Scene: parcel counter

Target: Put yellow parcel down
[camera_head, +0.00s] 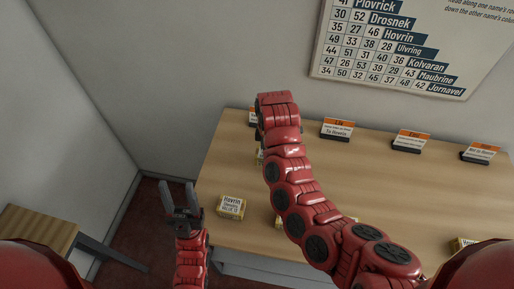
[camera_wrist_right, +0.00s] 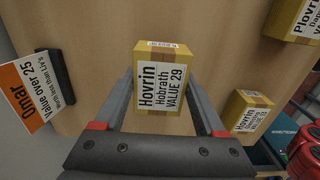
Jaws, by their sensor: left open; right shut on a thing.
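The yellow parcel (camera_wrist_right: 162,82), labelled Hovrin Hobrath value 29, sits between the fingers of my right gripper (camera_wrist_right: 164,100) in the right wrist view. The gripper is shut on it. Whether its underside touches the counter cannot be told. My left gripper (camera_head: 178,188) is open and empty, left of the counter's edge.
A yellow Hovrin parcel (camera_head: 231,207) lies near my left gripper. A Plovrin parcel (camera_wrist_right: 296,18) is at the wrist view's upper right. The Omar sign (camera_wrist_right: 28,92) stands left of the held parcel; more signs (camera_head: 338,129) line the back. Bare counter lies to the right.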

